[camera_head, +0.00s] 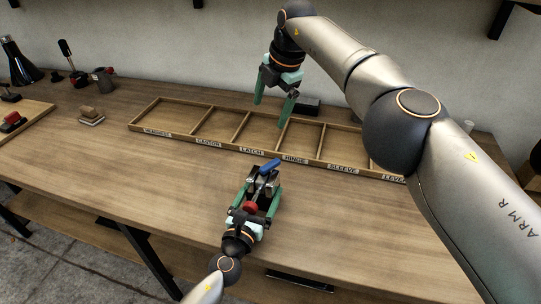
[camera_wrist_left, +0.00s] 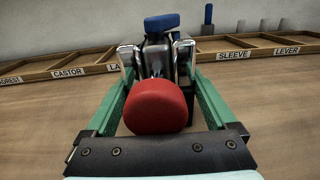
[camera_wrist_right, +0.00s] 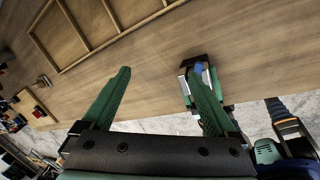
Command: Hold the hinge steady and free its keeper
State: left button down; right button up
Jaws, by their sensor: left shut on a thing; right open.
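The hinge (camera_head: 262,183) is a dark and silvery metal piece with a blue part at its far end and a round red knob (camera_head: 250,207) at its near end. It is at the front middle of the bench. My left gripper (camera_head: 259,194) is shut on it from both sides; the left wrist view shows the red knob (camera_wrist_left: 158,106) between the green fingers and the blue part (camera_wrist_left: 166,21) behind. My right gripper (camera_head: 275,104) is open and empty, raised above the tray's middle. The right wrist view shows the hinge (camera_wrist_right: 199,72) beyond one finger. I cannot tell which part is the keeper.
A wooden tray (camera_head: 186,139) with labelled compartments, among them CASTOR, LATCH, HINGE, SLEEVE and LEVER, spans the bench behind the hinge. A small dark block (camera_head: 308,106) stands behind it. Tools and a bottle (camera_head: 19,62) stand at the left. Bench (camera_head: 140,180) left of the hinge is clear.

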aim_at(273, 166)
jog(key=shift+o, duration=0.3)
jog(key=shift+w+a+r+t+y, duration=0.15)
jog(key=shift+w+r+t+y, duration=0.1)
jog(key=shift+w+r+y, duration=0.25)
jog(key=shift+w+a+r+t+y, duration=0.15)
jog(key=shift+w+t+y, duration=0.15)
jog(key=shift+w, duration=0.35)
jog(key=s+a+f+m+y, duration=0.2)
jog(key=s+a+f+y, duration=0.5)
jog(key=a+f+y, duration=0.4)
jog(key=s+d+m+t, duration=0.1)
jog(key=d+m+t, duration=0.2)
jog(key=s+d+m+t, duration=0.1)
jog(key=d+m+t, duration=0.1)
jog(key=d+m, duration=0.2)
jog(key=s+d+m+t, duration=0.2)
jog(key=d+m+t, duration=0.1)
jog(key=d, duration=0.1)
jog(key=shift+r+m+t+y, duration=0.1)
jog(key=shift+m+t+y, duration=0.2)
jog(key=shift+t, duration=0.05)
jog(key=s+d+f+m+t+h, duration=0.2)
jog(key=s+d+f+m+h, duration=0.15)
jog(key=s+d+m, duration=0.35)
jog(key=shift+n+h, duration=0.25)
jog(key=shift+n, duration=0.45)
jog(key=x, duration=1.2)
jog(key=shift+w+d, duration=0.3)
jog(key=shift+d, duration=0.05)
jog(key=shift+c, duration=0.2)
